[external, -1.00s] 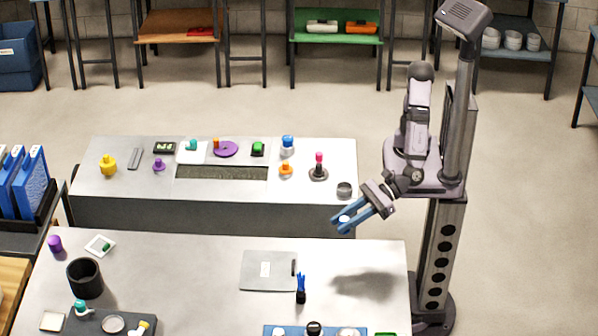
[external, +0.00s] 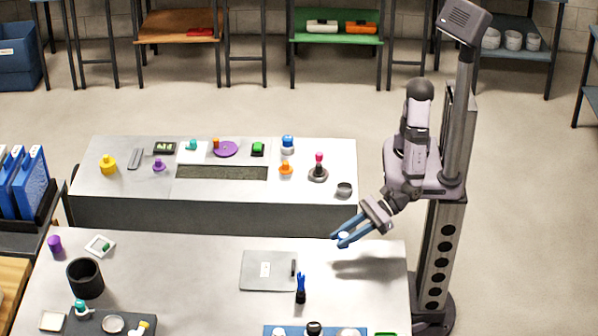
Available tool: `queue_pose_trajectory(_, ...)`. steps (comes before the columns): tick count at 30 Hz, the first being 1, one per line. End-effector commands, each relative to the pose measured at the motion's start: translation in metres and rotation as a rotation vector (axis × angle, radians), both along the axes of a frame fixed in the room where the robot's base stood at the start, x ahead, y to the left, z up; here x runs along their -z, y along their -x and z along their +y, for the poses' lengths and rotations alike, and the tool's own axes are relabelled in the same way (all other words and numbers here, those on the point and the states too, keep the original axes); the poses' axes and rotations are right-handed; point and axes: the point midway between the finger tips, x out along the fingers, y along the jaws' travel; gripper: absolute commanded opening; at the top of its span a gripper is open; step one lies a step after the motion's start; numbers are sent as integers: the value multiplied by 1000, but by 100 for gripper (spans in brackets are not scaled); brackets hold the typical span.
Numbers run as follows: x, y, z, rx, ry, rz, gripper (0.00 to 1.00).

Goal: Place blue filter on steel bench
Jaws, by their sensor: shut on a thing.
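My gripper (external: 338,241), with blue fingers, is shut on a small pale thing (external: 343,237) that shows between them. Most of it is hidden, so I cannot tell whether it is the blue filter. The gripper hangs above the far right part of the near steel-topped bench (external: 210,275), and its shadow falls on the top. Another steel-topped bench (external: 120,180) stands behind it. Several tall blue panels (external: 30,182) stand in a dark rack at the left.
A grey plate (external: 268,283) and a dark holder with a blue top (external: 301,288) are on the near bench. A black cup (external: 85,278) stands at its left. A grey ring (external: 344,189) sits at the far bench's right end.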

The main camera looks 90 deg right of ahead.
Motion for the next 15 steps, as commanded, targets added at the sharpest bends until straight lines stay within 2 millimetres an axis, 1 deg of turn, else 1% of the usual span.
queue_pose_trajectory(3,16,0,-1,-1,5,0,4)
queue_pose_trajectory(7,30,0,-1,1,4,0,4)
queue_pose_trajectory(11,36,0,0,0,1,0,4)
queue_pose_trajectory(15,37,0,0,-1,-1,1,4)
